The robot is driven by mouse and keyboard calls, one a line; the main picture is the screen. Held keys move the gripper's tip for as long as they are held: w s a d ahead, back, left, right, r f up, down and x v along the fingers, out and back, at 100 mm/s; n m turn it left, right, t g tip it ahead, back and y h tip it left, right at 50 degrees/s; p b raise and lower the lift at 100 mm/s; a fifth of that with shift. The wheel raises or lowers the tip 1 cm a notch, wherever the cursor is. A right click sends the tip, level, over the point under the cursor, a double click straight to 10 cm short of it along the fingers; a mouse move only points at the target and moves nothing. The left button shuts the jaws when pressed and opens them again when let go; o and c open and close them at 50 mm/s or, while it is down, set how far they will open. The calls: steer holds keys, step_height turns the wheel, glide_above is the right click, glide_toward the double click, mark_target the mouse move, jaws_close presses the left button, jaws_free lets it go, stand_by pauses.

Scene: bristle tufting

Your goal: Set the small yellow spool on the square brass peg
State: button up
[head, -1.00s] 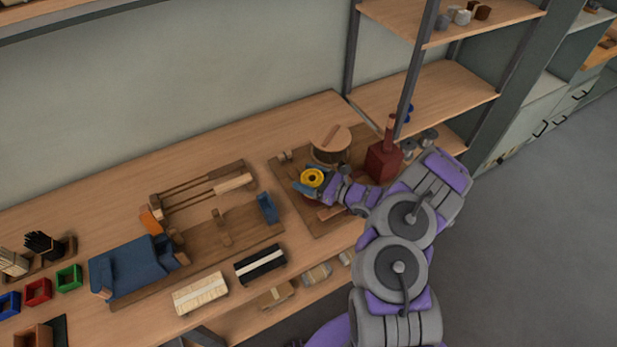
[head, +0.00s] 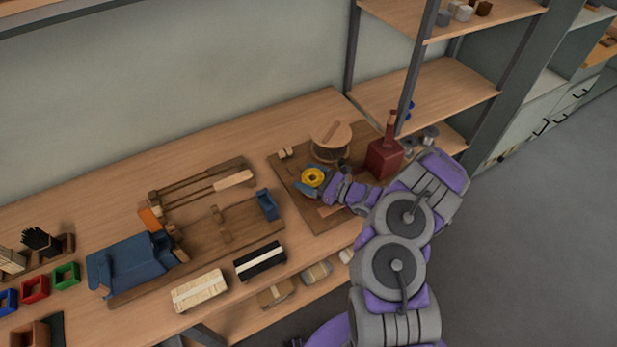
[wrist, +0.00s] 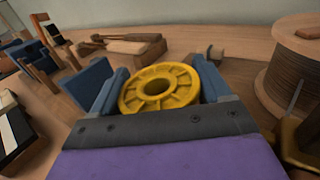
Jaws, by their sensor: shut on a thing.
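The small yellow spool (head: 313,177) is held in my gripper (head: 311,184) above the brown board on the bench. In the wrist view the spool (wrist: 160,88) lies between the two blue fingers of my gripper (wrist: 160,92), its round flange and centre hole facing the camera. My gripper is shut on it. The square brass peg cannot be made out in the head view. A brass-coloured part (wrist: 298,140) shows at the right edge of the wrist view, but I cannot tell whether it is the peg.
A large wire spool (head: 331,143) stands behind my gripper, and a dark red block with a handle (head: 384,160) stands to its right. A blue clamp block (head: 267,204) is at the left.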

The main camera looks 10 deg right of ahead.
steer(key=shift+s+f, duration=0.1)
steer(key=shift+f, duration=0.2)
steer(key=o, duration=1.5)
steer(key=shift+s+f, duration=0.1)
steer(key=shift+r, duration=0.45)
steer(key=r, duration=0.2)
steer(key=p, duration=0.1)
steer(key=shift+w+r, duration=0.25)
steer(key=shift+r, duration=0.15)
steer(key=shift+s+d+r+p, duration=0.15)
steer(key=shift+s+r+p, duration=0.15)
steer(key=shift+s, duration=0.5)
steer(key=s+r+p, duration=0.1)
steer(key=s+p, duration=0.2)
steer(key=s, duration=1.1)
steer(key=shift+s+r, duration=0.15)
steer(key=shift+s, duration=0.1)
steer(key=shift+d, duration=0.1)
